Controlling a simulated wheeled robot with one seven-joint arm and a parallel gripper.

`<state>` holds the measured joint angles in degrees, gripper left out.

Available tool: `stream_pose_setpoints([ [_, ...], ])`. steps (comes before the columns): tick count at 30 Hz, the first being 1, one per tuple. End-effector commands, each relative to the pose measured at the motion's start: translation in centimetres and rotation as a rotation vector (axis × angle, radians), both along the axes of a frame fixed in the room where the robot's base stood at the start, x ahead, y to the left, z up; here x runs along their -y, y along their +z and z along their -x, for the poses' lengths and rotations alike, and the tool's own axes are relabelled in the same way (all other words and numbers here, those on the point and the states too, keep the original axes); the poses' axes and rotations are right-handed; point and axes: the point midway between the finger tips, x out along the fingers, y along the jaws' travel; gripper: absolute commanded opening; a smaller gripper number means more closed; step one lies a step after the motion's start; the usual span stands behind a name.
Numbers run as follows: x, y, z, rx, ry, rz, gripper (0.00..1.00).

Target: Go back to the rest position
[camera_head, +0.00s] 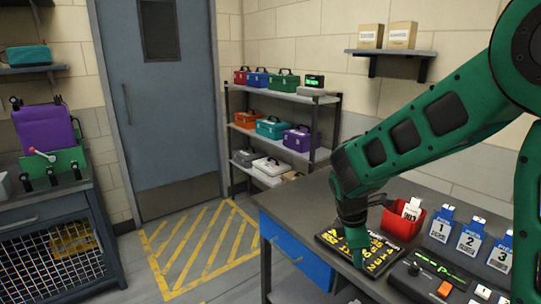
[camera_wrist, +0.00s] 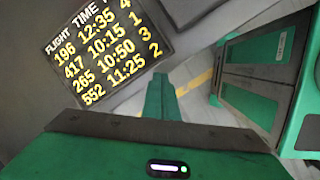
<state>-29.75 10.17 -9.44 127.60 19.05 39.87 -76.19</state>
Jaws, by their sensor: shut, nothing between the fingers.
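My green arm reaches in from the right in the head view and bends down over the workbench (camera_head: 300,205). My gripper (camera_head: 357,258) points down in front of the dark flight board (camera_head: 382,264) and hides part of its yellow text. Whether it touches the board cannot be told. In the wrist view, my gripper (camera_wrist: 162,95) shows as green fingers together, with nothing held. The flight board (camera_wrist: 95,45) fills the upper left there, with flight, time and number columns readable.
A red bin (camera_head: 402,225) with a white card stands right of the gripper. Blue-topped tags numbered 1, 2 and 3 and a dark console (camera_head: 436,276) are further right. A shelf rack (camera_head: 283,138) with several toolboxes stands behind. Yellow-striped floor (camera_head: 205,245) lies clear before the door.

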Motion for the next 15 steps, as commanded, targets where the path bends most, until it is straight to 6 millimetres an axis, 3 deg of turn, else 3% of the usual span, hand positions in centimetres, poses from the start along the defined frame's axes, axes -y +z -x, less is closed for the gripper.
stream_pose_setpoints([
  [1, 2.5, 1.2, 1.2, 0.018, -0.133, -0.027, 0.0],
  [6, 9.0, 4.0, 6.2, 0.066, -0.577, -0.102, 0.0],
  [10, 12.7, 5.7, 10.7, 0.1, -0.911, -0.151, 0.0],
  [15, 16.0, 7.2, 17.1, 0.141, -1.344, -0.206, 0.0],
])
